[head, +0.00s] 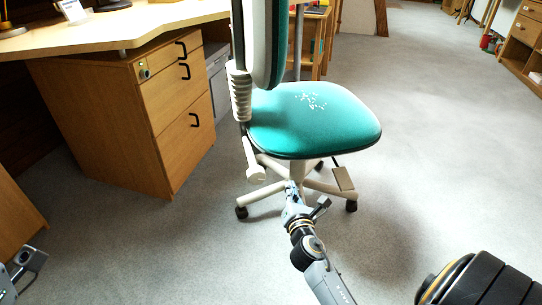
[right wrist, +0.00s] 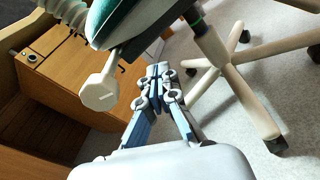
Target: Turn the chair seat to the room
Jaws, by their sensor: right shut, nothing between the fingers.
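The swivel chair has a teal seat (head: 315,120) that points right in the head view, with its backrest (head: 265,45) on the left side. White flecks mark the seat top. A pale paddle-shaped lever (head: 254,168) hangs below the seat; it also shows in the right wrist view (right wrist: 99,92). My right gripper (head: 292,188) is below the seat in front of the pale star base (head: 262,193). In the right wrist view its fingers (right wrist: 158,75) are shut and empty, between the lever and the base legs. I cannot tell whether they touch the chair.
A wooden desk (head: 110,35) with a drawer cabinet (head: 150,125) stands left of the chair. Another wooden cabinet (head: 526,30) is at the upper right. Grey floor (head: 440,140) is open to the right of the chair.

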